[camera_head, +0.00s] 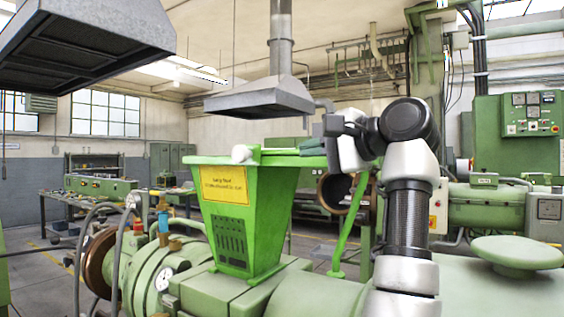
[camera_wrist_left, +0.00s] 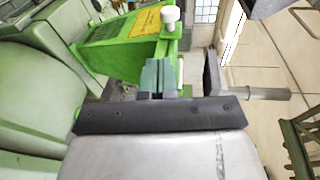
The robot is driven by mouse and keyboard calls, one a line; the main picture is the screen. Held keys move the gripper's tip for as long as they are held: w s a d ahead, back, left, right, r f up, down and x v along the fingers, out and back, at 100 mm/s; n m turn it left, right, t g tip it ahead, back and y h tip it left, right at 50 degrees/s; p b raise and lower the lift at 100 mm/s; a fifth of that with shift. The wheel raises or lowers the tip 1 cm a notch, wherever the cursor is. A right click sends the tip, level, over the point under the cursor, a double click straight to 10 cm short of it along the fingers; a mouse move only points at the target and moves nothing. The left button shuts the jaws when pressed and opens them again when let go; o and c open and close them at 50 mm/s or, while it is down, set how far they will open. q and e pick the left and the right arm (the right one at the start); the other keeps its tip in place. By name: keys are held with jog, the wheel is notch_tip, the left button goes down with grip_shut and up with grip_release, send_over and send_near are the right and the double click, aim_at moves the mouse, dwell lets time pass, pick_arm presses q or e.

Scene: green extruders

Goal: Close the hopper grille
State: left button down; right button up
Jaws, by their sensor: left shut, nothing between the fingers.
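The bright green hopper (camera_head: 228,228) with a yellow label stands on the machine in the head view. Its flat top rim (camera_head: 285,161) shows almost edge-on, so I cannot tell the grille's exact angle. A white knob (camera_head: 241,153) sits at the top near the label side; it also shows in the wrist view (camera_wrist_left: 170,16). My left gripper (camera_head: 313,145) is at the hopper's top, right of the knob. Its teal fingers (camera_wrist_left: 160,77) are shut and empty, close to the hopper's green edge; I cannot tell whether they touch it. My right gripper is out of view.
A grey extraction hood (camera_head: 262,100) hangs above the hopper, and a larger one (camera_head: 85,40) is at upper left. Hoses and valves (camera_head: 150,225) crowd the machine left of the hopper. A green control cabinet (camera_head: 530,130) stands at right.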

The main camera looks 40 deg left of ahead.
aim_at(245, 156)
pick_arm(q)
jog(key=a+p, duration=0.1)
jog(key=a, duration=0.3)
jog(key=a+p, duration=0.1)
jog(key=a, duration=0.3)
jog(key=a+f+p, duration=0.1)
jog(key=a, duration=0.3)
jog(key=shift+a, duration=0.9)
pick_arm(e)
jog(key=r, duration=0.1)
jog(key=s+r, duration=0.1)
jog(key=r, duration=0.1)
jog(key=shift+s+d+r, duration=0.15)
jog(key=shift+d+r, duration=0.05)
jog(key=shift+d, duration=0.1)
pick_arm(q)
jog(key=shift+a, duration=0.15)
jog(key=s+a+p, duration=0.2)
jog(key=a+p, duration=0.2)
jog(key=a, duration=1.4)
jog(key=shift+a+r, duration=0.15)
jog(key=shift+a, duration=0.2)
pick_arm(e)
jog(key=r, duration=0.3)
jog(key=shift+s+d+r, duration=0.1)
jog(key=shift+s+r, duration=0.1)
